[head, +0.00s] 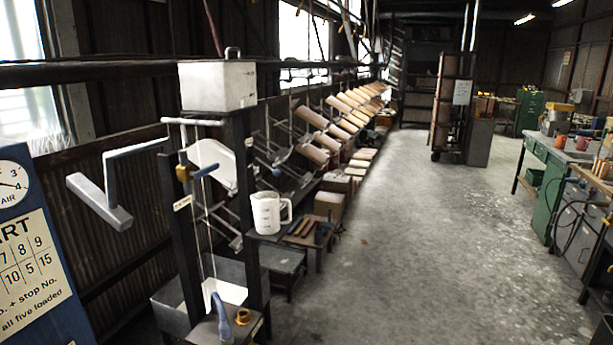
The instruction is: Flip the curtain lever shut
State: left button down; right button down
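A small lever with a blue handle (205,171) sits on a brass-coloured valve body (184,172) on the dark upright frame, below a white tank (217,86). I take it to be the curtain lever. Its handle points to the right and slightly up. A white panel (213,163) is behind the first lever, and a white sheet-like surface (226,291) lies low in the frame. Neither of my grippers is in view.
A white crank-like arm with a grey bar (98,202) juts out left of the frame. A blue board with a dial (28,240) stands at the left edge. A white jug (268,212) is right of the frame. The concrete floor (400,230) is open to the right.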

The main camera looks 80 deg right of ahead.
aim_at(267, 165)
jog(key=z, duration=2.2)
